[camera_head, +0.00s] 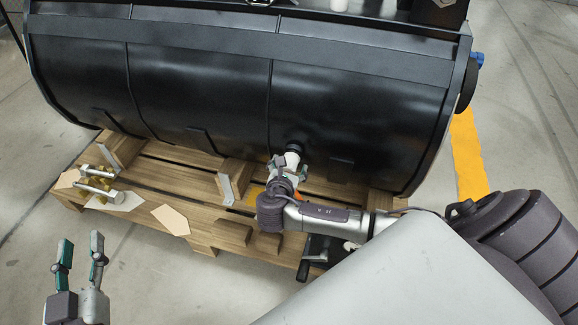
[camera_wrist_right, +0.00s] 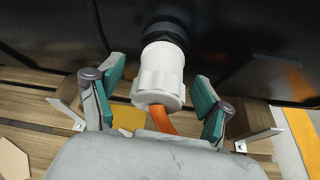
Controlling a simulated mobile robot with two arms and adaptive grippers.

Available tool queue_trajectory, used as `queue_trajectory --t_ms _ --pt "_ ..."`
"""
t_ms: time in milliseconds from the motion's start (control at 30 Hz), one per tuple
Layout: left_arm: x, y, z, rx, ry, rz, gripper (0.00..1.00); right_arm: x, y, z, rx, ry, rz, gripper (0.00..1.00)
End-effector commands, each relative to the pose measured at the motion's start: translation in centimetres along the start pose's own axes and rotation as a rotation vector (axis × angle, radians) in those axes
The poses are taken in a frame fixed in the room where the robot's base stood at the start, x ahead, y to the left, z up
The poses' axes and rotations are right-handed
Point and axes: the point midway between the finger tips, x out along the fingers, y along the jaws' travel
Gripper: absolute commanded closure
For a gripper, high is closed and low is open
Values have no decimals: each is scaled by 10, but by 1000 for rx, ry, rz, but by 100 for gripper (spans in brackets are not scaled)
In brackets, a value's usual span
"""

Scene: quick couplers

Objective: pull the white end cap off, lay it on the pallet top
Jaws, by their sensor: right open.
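The white end cap (camera_wrist_right: 160,77) sits on a black fitting (camera_wrist_right: 165,37) on the black tank's side, with an orange strap (camera_wrist_right: 162,119) hanging from it. It also shows in the head view (camera_head: 292,158), partly covered by my right gripper (camera_head: 287,170). In the right wrist view my right gripper (camera_wrist_right: 158,98) is open, with one green-padded finger on each side of the cap and gaps visible. The wooden pallet (camera_head: 160,153) lies below the tank. My left gripper (camera_head: 80,255) is open and empty at the lower left, off the pallet.
The black tank (camera_head: 200,75) fills the back of the pallet. Brass-and-silver couplers (camera_head: 98,183) and flat tan pieces (camera_head: 171,220) lie on the pallet's left part. A wooden block with a metal bracket (camera_head: 227,188) stands left of my right gripper. A black crank device (camera_head: 322,252) is at the front.

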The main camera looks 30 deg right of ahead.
Motion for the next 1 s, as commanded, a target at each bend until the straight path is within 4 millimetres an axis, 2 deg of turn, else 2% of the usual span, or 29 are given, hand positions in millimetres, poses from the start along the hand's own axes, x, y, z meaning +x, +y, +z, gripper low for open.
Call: queue_trajectory --t_ms 100,500,533,700,767,1000 --pt "0 0 0 0 -1 0 60 0 0 0 0 0 0 22" --pt "0 0 0 0 -1 0 60 0 0 0 0 0 0 87" --pt "0 0 0 0 -1 0 60 0 0 0 0 0 0 57" --pt "0 0 0 0 -1 0 60 0 0 0 0 0 0 85" --pt "0 0 0 0 -1 0 60 0 0 0 0 0 0 94" --pt "0 0 2 0 -18 0 60 -2 0 0 0 0 0 94"
